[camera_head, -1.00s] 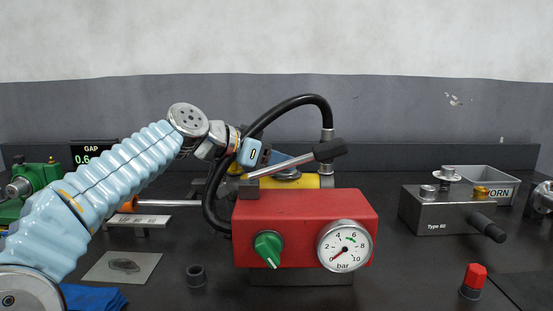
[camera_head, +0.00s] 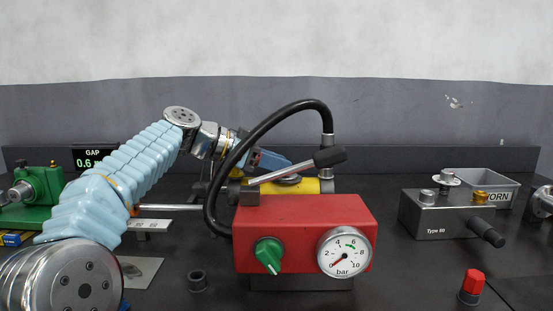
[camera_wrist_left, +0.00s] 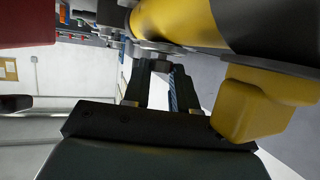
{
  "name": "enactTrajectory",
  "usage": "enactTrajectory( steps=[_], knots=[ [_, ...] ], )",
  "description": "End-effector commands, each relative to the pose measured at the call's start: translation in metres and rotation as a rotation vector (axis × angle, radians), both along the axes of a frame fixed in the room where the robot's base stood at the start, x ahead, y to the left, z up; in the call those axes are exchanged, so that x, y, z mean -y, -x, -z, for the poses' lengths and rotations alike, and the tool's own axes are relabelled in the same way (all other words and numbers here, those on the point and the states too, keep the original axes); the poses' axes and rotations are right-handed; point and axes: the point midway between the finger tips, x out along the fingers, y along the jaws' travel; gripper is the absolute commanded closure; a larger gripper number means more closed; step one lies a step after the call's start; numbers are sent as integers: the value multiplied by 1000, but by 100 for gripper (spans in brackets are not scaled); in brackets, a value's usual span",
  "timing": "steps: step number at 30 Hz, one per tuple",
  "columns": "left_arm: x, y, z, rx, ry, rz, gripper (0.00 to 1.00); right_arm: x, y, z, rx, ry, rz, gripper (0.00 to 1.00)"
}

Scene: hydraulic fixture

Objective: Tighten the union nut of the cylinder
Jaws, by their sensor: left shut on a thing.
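The yellow cylinder (camera_head: 308,185) lies behind the red pump block (camera_head: 305,215), partly hidden by the block and its lever. In the left wrist view the cylinder (camera_wrist_left: 180,18) runs across the top. My left gripper (camera_wrist_left: 160,68) reaches a silver metal fitting, the union nut (camera_wrist_left: 158,50), under the cylinder's edge, with a finger on each side. It is shut on this fitting, though the contact is small and dark. In the head view the gripper's blue body shows behind the black hose, and its fingertips are hidden. My right gripper is not in view.
The black hose (camera_head: 256,133) arches over my wrist to the right. The lever (camera_head: 300,170) slants above the red block. A gauge (camera_head: 344,252) reads near zero. The gap display (camera_head: 93,158) shows 0.6. A grey Type 60 block (camera_head: 440,215) and worn-parts bin (camera_head: 502,184) stand right.

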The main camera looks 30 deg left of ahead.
Motion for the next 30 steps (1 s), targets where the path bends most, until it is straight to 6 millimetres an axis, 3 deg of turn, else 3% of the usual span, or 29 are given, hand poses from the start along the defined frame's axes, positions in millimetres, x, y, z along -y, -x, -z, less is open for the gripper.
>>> enactTrajectory(
  steps=[10, 29, 30],
  knots=[
    [-4, -4, -2, -1, -1, 183, 100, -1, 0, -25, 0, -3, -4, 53],
    [-4, -4, -1, 1, 0, 238, 100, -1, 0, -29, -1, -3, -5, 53],
    [-4, -4, -1, 2, 0, 238, 67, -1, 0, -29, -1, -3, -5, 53]
  ],
)
